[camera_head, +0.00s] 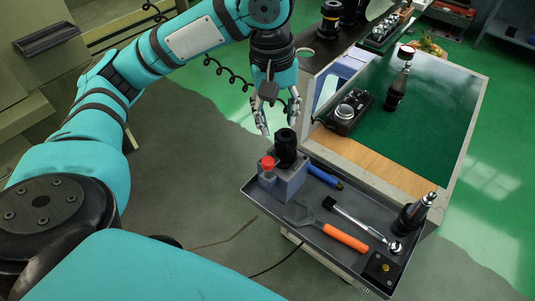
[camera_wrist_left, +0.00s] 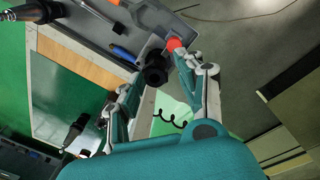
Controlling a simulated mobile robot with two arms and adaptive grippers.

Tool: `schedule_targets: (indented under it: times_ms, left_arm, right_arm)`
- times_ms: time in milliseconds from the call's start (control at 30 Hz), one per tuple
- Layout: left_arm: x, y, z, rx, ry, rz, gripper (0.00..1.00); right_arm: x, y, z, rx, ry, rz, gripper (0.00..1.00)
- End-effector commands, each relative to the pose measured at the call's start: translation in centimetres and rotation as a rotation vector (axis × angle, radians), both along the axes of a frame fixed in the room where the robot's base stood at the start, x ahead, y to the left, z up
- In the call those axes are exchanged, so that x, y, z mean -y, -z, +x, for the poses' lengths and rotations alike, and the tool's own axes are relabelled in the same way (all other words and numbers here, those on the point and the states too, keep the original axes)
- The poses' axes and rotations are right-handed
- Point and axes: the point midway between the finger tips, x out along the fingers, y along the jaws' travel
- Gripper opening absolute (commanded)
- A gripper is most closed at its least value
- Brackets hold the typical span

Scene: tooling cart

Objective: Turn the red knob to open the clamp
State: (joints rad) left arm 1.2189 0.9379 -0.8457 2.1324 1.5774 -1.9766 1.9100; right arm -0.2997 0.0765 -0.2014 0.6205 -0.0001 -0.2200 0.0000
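The red knob (camera_head: 268,162) sits on the grey clamp block (camera_head: 291,184) at the left corner of the cart's tray. A black tool holder (camera_head: 286,146) stands upright in the clamp, just beside the knob. My left gripper (camera_head: 279,124) is open, pointing down just above and behind the clamp. In the left wrist view my left gripper (camera_wrist_left: 166,84) has its fingers spread, with the black holder (camera_wrist_left: 156,70) between them in the picture. The red knob (camera_wrist_left: 173,44) shows near the tip of the right finger there; I cannot tell if they touch. My right gripper is not in view.
Floor left of the tray is clear.

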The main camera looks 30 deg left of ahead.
Motion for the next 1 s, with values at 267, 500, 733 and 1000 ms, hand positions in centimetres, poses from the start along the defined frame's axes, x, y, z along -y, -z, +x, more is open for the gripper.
schedule_targets:
  times_ms: [267, 500, 733, 1000]
  left_arm:
    - [-2.3, -3.2, -1.2, -0.042, -0.195, 0.011, 0.38]
    - [-2.1, 0.6, -1.1, -0.045, -0.190, 0.010, 0.38]
    - [-2.0, 5.8, -0.9, -0.044, -0.190, 0.009, 0.38]
    - [-1.9, 10.8, -0.7, -0.041, -0.191, 0.011, 0.38]
  right_arm:
    - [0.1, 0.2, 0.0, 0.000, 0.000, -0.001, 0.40]
    - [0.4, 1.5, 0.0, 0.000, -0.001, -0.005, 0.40]
    - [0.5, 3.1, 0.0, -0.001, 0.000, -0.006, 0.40]
    - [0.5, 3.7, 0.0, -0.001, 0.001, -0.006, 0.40]
